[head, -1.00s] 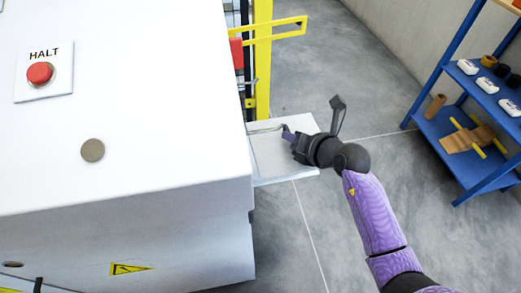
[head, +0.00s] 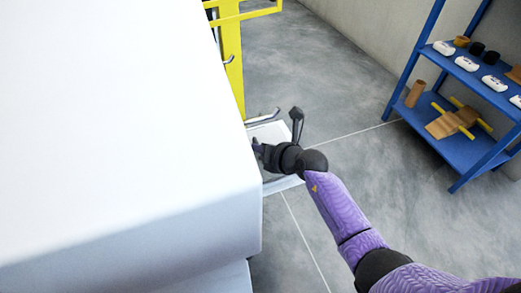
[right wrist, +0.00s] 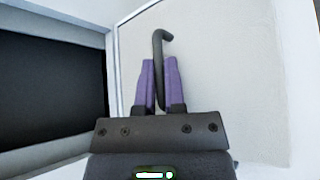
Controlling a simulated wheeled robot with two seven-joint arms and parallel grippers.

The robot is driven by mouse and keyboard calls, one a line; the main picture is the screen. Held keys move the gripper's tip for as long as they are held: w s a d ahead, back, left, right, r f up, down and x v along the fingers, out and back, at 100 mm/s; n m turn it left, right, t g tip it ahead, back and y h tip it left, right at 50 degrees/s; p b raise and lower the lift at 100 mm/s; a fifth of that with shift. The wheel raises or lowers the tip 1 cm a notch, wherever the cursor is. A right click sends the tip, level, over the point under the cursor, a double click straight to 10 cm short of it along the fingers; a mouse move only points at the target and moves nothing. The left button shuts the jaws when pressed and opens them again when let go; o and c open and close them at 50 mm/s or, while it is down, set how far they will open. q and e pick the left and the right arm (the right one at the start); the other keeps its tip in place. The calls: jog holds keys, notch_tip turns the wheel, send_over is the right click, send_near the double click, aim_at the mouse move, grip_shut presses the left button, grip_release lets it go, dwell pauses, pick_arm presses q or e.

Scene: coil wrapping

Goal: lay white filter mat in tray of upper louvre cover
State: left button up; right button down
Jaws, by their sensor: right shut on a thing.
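My right gripper (head: 257,147) is low beside the white cabinet, over a white, flat, open cover (head: 269,132) that stands out from it. In the right wrist view, the purple fingers of the right gripper (right wrist: 160,75) are shut on a dark bent rod (right wrist: 164,42), whose hooked end sticks out past the tips. Below them is an off-white, slightly grainy flat surface (right wrist: 222,70) inside a white rim; I cannot tell whether it is the filter mat or the bare tray. The cabinet hides part of the cover in the head view. My left gripper is out of view.
The white cabinet (head: 120,130) fills the left. A dark opening (right wrist: 50,90) with a pale frame lies left of the fingers. A yellow post (head: 229,65) stands behind. A blue shelf (head: 465,150) with small parts is at right; grey floor between is free.

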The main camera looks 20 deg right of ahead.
jog(key=shift+f, duration=0.1)
jog(key=c, duration=1.1)
grip_release()
jog(key=shift+c, duration=0.2)
jog(key=o, duration=0.4)
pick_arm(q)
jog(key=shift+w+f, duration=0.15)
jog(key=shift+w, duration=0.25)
